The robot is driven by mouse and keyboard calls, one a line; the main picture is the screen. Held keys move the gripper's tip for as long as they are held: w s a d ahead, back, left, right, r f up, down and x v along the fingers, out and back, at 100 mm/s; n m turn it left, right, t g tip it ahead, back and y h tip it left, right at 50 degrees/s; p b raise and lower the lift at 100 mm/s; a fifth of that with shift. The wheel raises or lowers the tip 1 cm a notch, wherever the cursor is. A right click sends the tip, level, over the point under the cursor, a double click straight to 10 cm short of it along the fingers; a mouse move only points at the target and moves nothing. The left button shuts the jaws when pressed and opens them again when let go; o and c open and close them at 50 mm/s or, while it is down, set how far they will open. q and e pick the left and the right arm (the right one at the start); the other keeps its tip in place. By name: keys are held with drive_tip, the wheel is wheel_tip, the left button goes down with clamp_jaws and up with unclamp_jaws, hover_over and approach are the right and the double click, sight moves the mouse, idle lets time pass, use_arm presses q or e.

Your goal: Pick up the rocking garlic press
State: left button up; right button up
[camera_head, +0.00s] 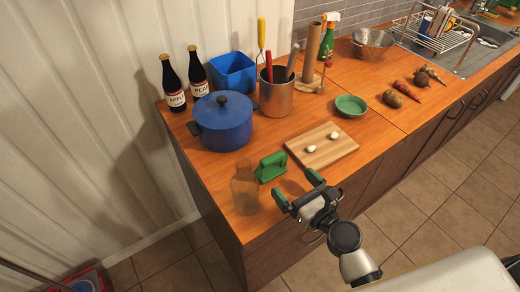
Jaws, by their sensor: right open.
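The green rocking garlic press (271,167) stands on the wooden counter, between the blue pot and the cutting board. My right gripper (297,187) is open and empty. In the picture its two fingers are just below and right of the press, over the counter's front edge, apart from the press. The cutting board (338,155) holds two small pale garlic cloves (311,149). My left gripper is not in view.
A see-through brownish bottle (245,188) stands close to the left of the press. A blue pot (222,122) is behind it. A metal utensil holder (276,97), a blue bin (233,73) and two dark bottles (173,84) stand farther back. A green bowl (351,106) is beyond the board.

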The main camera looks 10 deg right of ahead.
sight(268, 156)
drive_tip(key=shift+x, duration=1.15)
drive_tip(key=shift+w+a+r+p, duration=0.2)
drive_tip(key=shift+w+p, duration=0.1)
drive_tip(key=shift+w, duration=0.2)
drive_tip(key=shift+w+a+r+p, duration=0.15)
drive_tip(key=shift+w+p, duration=0.15)
drive_tip(key=shift+w, duration=0.15)
drive_tip(key=shift+w+a+f, duration=0.1)
drive_tip(key=shift+w+a, duration=0.1)
drive_tip(key=shift+w, duration=0.45)
drive_tip(key=p+x, duration=0.1)
drive_tip(key=x, duration=0.3)
drive_tip(key=shift+w+a, duration=0.15)
drive_tip(key=shift+w, duration=0.05)
drive_tip(key=shift+w+a+f, duration=0.15)
drive_tip(key=shift+w+a, duration=0.05)
drive_tip(key=shift+w, duration=0.3)
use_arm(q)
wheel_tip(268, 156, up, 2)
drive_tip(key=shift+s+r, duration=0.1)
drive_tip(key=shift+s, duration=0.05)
use_arm(e)
drive_tip(key=c, duration=0.7)
drive_tip(key=shift+c, duration=0.3)
